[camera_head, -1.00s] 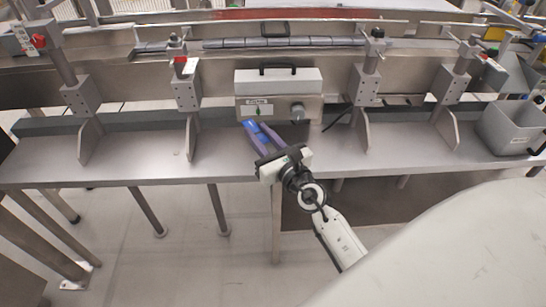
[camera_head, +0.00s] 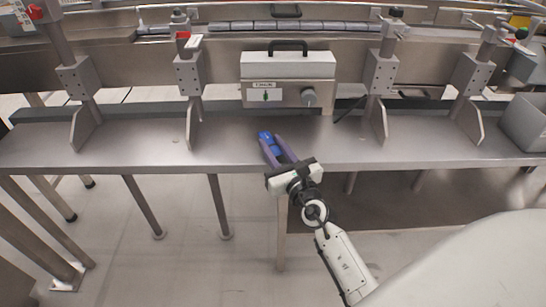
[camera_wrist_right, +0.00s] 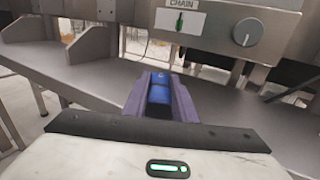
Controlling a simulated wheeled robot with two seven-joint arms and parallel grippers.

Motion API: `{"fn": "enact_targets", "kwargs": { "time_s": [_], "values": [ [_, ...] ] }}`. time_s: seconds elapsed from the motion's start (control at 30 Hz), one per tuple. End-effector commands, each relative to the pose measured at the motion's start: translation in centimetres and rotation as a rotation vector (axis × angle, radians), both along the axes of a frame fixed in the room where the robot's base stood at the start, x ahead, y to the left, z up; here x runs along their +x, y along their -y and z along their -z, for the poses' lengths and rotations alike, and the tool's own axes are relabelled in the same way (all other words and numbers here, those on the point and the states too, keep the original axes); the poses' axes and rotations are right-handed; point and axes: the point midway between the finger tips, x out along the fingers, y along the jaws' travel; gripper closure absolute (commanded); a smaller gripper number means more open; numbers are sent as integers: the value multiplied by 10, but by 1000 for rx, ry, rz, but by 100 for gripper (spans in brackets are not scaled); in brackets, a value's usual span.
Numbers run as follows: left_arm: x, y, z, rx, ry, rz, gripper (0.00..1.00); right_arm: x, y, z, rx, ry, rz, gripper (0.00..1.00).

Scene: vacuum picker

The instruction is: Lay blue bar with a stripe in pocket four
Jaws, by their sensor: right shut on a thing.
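My right gripper (camera_head: 271,138) is shut on a blue bar (camera_head: 266,141) and holds it over the front part of the metal bench. In the right wrist view the blue bar (camera_wrist_right: 159,91) sits between the two purple fingers, with a darker band across it. The fingers hide its sides, and I cannot tell its full length. I cannot make out a pocket four in either view. My left gripper is not in view.
The steel bench (camera_head: 90,142) is mostly clear. A control box (camera_head: 288,78) with a knob stands behind the gripper, between upright brackets (camera_head: 191,85). A grey bin (camera_head: 527,122) is at the far right. A conveyor line with several dark blocks (camera_head: 285,26) runs behind.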

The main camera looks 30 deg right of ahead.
Motion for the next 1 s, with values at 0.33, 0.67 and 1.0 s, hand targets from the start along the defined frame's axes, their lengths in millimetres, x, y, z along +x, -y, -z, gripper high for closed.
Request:
{"fn": "enact_targets", "kwargs": {
  "time_s": [0.33,0.67,1.0],
  "values": [
    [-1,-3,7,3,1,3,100,0,0,10,1,1,0,97],
    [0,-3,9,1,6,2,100,0,0,14,0,0,-1,57],
    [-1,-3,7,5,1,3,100,-2,0,9,1,-1,0,57]
  ]
}}
